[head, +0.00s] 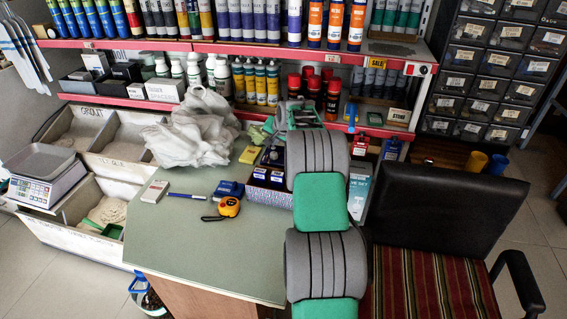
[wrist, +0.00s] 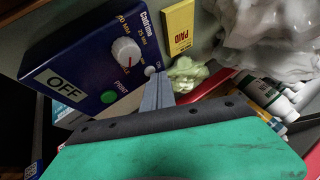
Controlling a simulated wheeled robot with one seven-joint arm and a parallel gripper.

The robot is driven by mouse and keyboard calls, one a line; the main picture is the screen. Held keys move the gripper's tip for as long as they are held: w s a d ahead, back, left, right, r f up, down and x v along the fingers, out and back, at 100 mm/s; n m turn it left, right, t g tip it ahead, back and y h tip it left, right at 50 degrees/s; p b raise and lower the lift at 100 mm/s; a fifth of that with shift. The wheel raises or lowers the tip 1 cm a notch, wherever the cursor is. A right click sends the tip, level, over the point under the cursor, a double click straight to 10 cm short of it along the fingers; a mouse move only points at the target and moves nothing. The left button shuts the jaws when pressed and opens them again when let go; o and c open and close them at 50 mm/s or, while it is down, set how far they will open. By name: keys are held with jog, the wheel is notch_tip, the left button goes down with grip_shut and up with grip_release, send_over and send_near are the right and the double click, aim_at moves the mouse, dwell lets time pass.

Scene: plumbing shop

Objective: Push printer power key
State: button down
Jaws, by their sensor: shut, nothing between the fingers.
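A dark blue device (wrist: 85,60) with an "OFF" label, a white dial and a green button (wrist: 108,97) fills the upper left of the wrist view. A small pale button (wrist: 150,71) sits near its right edge. I cannot tell whether this is the printer; no other printer is clear. My gripper (wrist: 157,82) is shut and empty, its grey fingertips close to the pale button; contact cannot be told. The green button is left of the fingers and apart from them. In the head view my arm hides part of this area, and the fingertips are not clear.
A yellow "PAID" pad (wrist: 179,27) and a white plastic bag (wrist: 265,35) lie close by. The green-grey counter (head: 180,240) holds a tape measure (head: 229,207) and a pen (head: 187,196). Red shelves (head: 190,45) of bottles stand behind; a chair (head: 440,210) is at right.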

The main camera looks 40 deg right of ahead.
aim_at(274, 148)
jog(key=shift+f, duration=0.15)
jog(key=shift+r, duration=0.6)
notch_tip(274, 148, up, 6)
jog(key=p, duration=0.4)
jog(key=shift+a, duration=0.1)
